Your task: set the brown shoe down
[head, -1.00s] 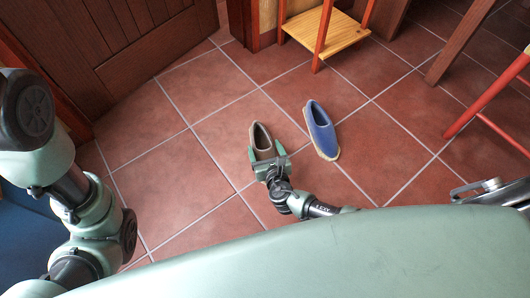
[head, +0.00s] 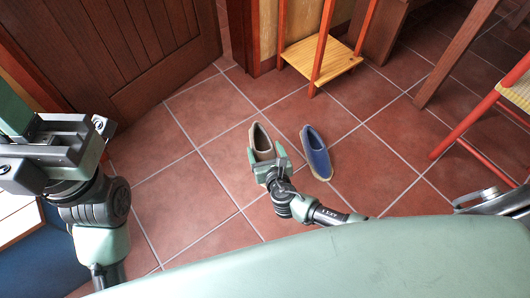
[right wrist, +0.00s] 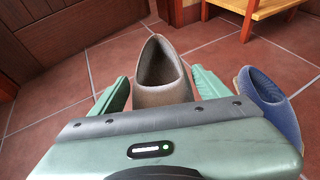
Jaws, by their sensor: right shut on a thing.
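The brown shoe (head: 262,138) is in my right gripper (head: 271,165), its opening facing up and its far end toward the door side. In the right wrist view the shoe (right wrist: 161,88) sits between the two green fingers of the right gripper (right wrist: 161,92), which are shut on it. The wrist body hides its near end. I cannot tell whether its sole touches the floor. My left gripper (head: 18,125) is at the left edge, partly cut off, away from the shoe; its jaw opening is unclear.
A blue shoe (head: 316,153) stands on the tiled floor just right of the brown shoe; it also shows in the right wrist view (right wrist: 268,100). A red-legged wooden stool (head: 325,62) stands behind. A wooden door (head: 120,50) is at back left. Floor tiles (head: 195,195) to the left are clear.

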